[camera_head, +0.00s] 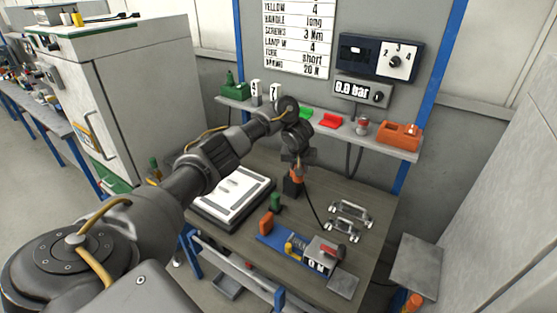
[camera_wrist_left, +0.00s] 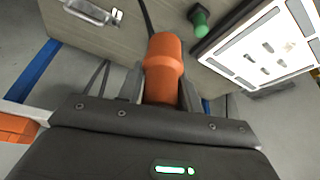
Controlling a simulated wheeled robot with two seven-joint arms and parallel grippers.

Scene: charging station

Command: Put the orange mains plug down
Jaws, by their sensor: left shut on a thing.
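The orange mains plug (camera_head: 297,175) is in my left gripper (camera_head: 297,163), over the back middle of the workbench (camera_head: 345,192). In the left wrist view the plug (camera_wrist_left: 163,66) sits between the two fingers of the left gripper (camera_wrist_left: 162,88), which are shut on it. A black cable (camera_wrist_left: 147,16) runs from its far end; in the head view it trails down to the right over the bench. A dark block shows just below the plug; I cannot tell whether they touch. My right gripper is not in view.
A white-topped case (camera_head: 234,196) lies left of the plug. A green piece (camera_head: 276,201) and an orange piece (camera_head: 266,222) stand near a blue strip (camera_head: 284,243). Metal handles (camera_head: 349,217) lie to the right. A shelf (camera_head: 345,130) with small items runs behind.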

